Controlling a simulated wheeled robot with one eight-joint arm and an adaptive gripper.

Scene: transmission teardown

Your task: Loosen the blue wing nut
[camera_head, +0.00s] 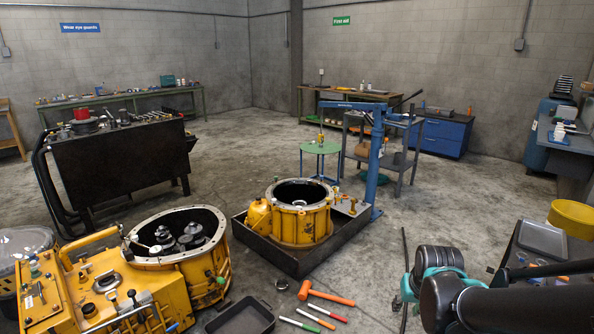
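I cannot make out a blue wing nut for certain at this size. A large yellow transmission housing (178,280) lies at the lower left, its round open end showing gears inside. Several small fittings sit on its top, some bluish, too small to identify. A second yellow housing (300,238) stands open end up in a dark square tray (322,260) at the centre. My arm shows at the lower right with dark links and teal joints. I cannot see my gripper or its fingers.
A blue hoist (376,150) stands behind the tray. An orange mallet (325,296), several markers or tools and a black pan (241,318) lie on the floor in front. A dark workbench (125,160) is at the left. The concrete floor behind the housings is mostly clear.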

